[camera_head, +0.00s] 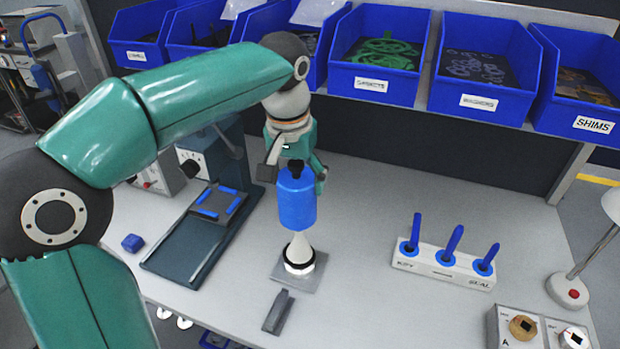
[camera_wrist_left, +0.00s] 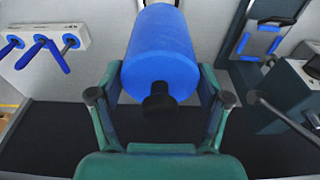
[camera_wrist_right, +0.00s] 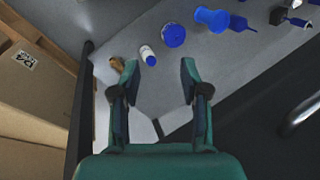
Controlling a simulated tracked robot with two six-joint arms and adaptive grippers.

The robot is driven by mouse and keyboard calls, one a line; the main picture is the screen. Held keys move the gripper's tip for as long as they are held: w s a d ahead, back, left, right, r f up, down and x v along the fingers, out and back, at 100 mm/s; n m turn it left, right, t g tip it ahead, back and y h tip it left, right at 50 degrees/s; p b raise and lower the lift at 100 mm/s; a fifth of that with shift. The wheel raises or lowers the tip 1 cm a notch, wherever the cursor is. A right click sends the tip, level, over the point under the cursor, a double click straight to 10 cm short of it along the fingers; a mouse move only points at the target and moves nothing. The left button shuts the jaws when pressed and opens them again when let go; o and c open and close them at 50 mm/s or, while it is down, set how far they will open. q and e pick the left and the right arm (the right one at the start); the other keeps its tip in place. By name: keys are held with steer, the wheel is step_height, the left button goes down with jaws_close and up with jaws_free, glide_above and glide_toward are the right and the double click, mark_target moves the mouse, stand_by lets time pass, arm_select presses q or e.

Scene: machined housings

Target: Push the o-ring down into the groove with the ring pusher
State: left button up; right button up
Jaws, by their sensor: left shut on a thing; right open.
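My left gripper (camera_head: 294,172) is shut on the ring pusher (camera_head: 297,205), a blue cylinder with a dark knob on top. The pusher is upright above a white cone (camera_head: 299,250). The cone's tip is at the pusher's lower end; I cannot tell whether it is inside. A black o-ring (camera_head: 300,267) shows around the cone's base, over a grey plate (camera_head: 284,275). The groove is not distinguishable. The left wrist view shows the pusher (camera_wrist_left: 160,50) between the fingers, hiding the cone. In the right wrist view my right gripper (camera_wrist_right: 160,65) is open and empty.
A white rack (camera_head: 440,265) with blue-handled tools stands to the right. A dark fixture (camera_head: 190,255) stands to the left, with a small blue block (camera_head: 132,243) nearby. A dark grey piece (camera_head: 277,312) lies in front. Blue bins (camera_head: 375,60) line the back.

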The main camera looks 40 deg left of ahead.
mark_target(296, 180)
arm_select(q)
steer(key=shift+r, duration=0.1)
steer(key=shift+f+b, duration=1.05)
steer(key=shift+f, duration=0.65)
steer(key=shift+f, duration=0.15)
steer(key=shift+f+b, duration=1.75)
steer(key=shift+f, duration=0.65)
steer(key=shift+f+b, duration=1.95)
steer(key=shift+f, duration=0.9)
